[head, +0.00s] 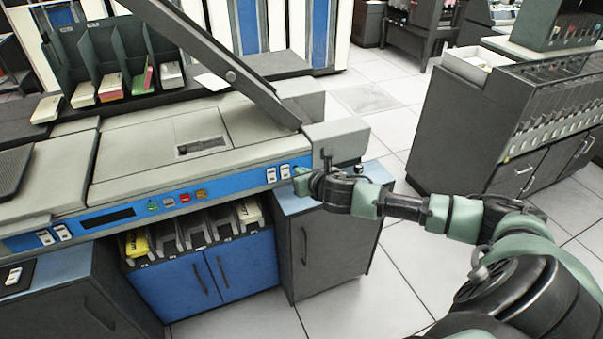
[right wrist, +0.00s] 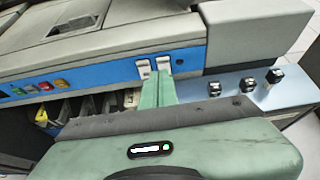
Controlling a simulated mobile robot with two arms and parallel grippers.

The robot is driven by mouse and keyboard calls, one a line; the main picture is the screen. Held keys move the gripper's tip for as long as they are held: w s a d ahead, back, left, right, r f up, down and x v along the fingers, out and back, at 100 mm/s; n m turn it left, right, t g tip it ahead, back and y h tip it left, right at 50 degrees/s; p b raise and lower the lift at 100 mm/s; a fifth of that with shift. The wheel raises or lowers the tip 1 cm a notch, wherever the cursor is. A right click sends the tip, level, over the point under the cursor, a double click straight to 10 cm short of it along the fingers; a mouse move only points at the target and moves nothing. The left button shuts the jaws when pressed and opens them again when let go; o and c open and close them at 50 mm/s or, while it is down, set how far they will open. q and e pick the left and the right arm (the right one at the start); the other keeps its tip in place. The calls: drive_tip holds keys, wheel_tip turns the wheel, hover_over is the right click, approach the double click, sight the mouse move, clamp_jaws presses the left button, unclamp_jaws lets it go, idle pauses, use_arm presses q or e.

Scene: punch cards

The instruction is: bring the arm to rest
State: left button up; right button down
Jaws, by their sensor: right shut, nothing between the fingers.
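My right arm reaches in from the right in the head view. Its gripper (head: 302,181) is at the right end of the machine's blue front panel, just beside a pair of white rocker switches (head: 278,173). In the right wrist view the green fingers (right wrist: 161,80) are together and empty, with their tips just below the same white switches (right wrist: 153,68). I cannot tell if the tips touch the panel. My left gripper is not in view.
The grey card machine (head: 165,150) fills the left, with coloured buttons (head: 170,201) on its front. A blue-topped side cabinet (head: 335,245) stands below my gripper. A dark cabinet (head: 475,130) stands at right. Tiled floor (head: 345,305) is open between them.

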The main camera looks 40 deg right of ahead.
idle(0.4)
drive_tip(key=s+f+m+g, duration=0.25)
drive_tip(key=f+m, duration=0.25)
drive_tip(key=f, duration=0.6)
drive_tip(key=s+f+m+g, duration=0.1)
drive_tip(key=s+f+m, duration=0.4)
drive_tip(key=f, duration=0.5)
drive_tip(key=s+a+f+m+g, duration=0.1)
drive_tip(key=s+f+m, duration=0.35)
drive_tip(key=f, duration=0.35)
drive_tip(key=s+a+f+m+g, duration=0.1)
drive_tip(key=s+a+f+m, duration=0.1)
drive_tip(key=s+f+m, duration=0.35)
drive_tip(key=s+a+f+m+g+y, duration=0.1)
drive_tip(key=s+a+f+m, duration=0.2)
drive_tip(key=s, duration=0.8)
drive_tip(key=s+a+f+m+g+y, duration=0.1)
drive_tip(key=s+a+f+m+g, duration=0.1)
drive_tip(key=s+a+f+m, duration=0.2)
drive_tip(key=s+a+f+m+g, duration=0.2)
drive_tip(key=s+a+f, duration=0.6)
drive_tip(key=s, duration=1.2)
wheel_tip(320, 180, down, 3)
drive_tip(key=shift+s+r+m+y, duration=0.15)
drive_tip(key=shift+m+y, duration=0.25)
drive_tip(key=shift+m, duration=0.6)
drive_tip(key=shift+g, duration=0.25)
